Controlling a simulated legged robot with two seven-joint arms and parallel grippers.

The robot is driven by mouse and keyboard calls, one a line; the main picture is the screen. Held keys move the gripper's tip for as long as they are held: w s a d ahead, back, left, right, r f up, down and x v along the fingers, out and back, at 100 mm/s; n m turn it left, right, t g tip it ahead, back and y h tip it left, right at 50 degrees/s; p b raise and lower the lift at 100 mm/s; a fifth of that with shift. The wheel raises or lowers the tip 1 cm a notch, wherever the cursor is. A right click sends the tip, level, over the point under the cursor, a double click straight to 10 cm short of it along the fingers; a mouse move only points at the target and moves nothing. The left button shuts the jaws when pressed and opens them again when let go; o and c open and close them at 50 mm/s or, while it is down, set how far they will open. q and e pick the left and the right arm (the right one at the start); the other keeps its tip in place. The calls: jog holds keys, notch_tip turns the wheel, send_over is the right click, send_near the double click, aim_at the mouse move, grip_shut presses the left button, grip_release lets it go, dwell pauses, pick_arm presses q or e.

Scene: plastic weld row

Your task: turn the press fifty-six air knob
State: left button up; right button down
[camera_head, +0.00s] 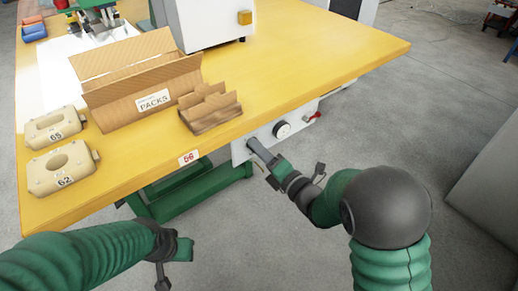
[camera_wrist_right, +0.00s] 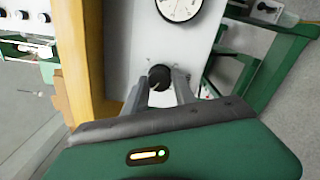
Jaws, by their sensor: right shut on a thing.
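The black air knob (camera_wrist_right: 160,76) sits on a pale panel (camera_wrist_right: 185,45) in the right wrist view. My right gripper (camera_head: 254,145) reaches the panel under the table edge in the head view, near the label 56 (camera_head: 189,157). Its two fingers are shut on the knob, one on each side. In the head view the gripper hides the knob. My left gripper (camera_head: 166,262) hangs low at the front, away from the panel and empty as far as I see; its finger gap is unclear.
A round gauge (camera_head: 282,129) and a red lever (camera_head: 313,117) are on the panel to the right of the knob. The yellow table (camera_head: 290,75) above carries a PACKS carton (camera_head: 140,95), a smaller cardboard piece (camera_head: 210,110) and tan blocks 65 (camera_head: 52,128) and 62 (camera_head: 60,170).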

jog(key=shift+d+f+m+p, duration=0.15)
jog(key=shift+m+p, duration=0.85)
jog(key=shift+m, duration=2.2)
jog(key=shift+a+f+m+p, duration=0.1)
jog(key=shift+m+p, duration=0.85)
jog(key=shift+m, duration=2.25)
jog(key=shift+f, duration=0.1)
jog(key=c, duration=1)
grip_release()
jog(key=shift+c, duration=0.2)
jog(key=shift+r, duration=0.2)
